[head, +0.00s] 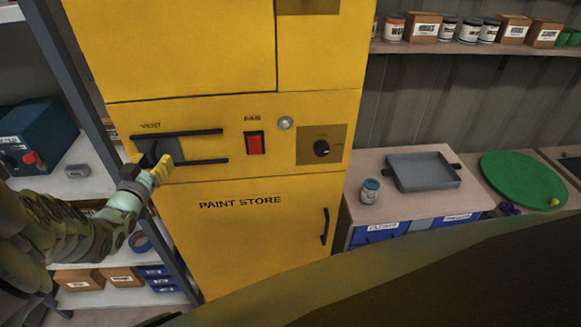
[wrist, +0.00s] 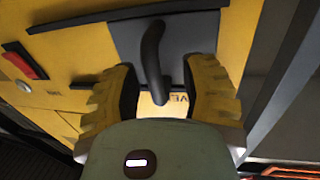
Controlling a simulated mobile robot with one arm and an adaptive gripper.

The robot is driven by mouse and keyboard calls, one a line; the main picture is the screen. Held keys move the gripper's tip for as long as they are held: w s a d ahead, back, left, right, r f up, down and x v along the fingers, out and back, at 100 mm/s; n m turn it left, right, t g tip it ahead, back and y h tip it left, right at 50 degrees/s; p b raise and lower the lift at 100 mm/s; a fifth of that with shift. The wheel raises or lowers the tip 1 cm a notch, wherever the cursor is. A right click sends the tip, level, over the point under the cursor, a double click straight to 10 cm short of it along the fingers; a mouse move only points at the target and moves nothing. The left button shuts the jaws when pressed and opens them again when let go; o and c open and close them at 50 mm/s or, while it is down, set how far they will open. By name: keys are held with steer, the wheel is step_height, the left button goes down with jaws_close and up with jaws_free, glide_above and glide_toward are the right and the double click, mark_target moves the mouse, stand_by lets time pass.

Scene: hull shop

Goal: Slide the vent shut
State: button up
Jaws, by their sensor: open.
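The vent is on the front of the yellow cabinet, with a grey sliding plate (head: 172,148) at the left end of two black rails (head: 195,133). The plate also shows in the wrist view (wrist: 195,35). Its black curved handle (wrist: 152,55) stands out from the plate, between my fingers. My gripper (head: 158,172) is open at the plate's left part; it also shows in the wrist view (wrist: 165,95), with gaps on both sides of the handle. In the head view my gripper and arm cover part of the plate, and I cannot tell how much opening shows.
The cabinet door handle (head: 324,227) juts out below. A shelf post (head: 75,70) stands close left. A bench with a grey tray (head: 423,171) is at right.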

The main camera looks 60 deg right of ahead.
steer(key=v, duration=1.2)
stand_by(0.5)
steer(key=shift+r, duration=0.1)
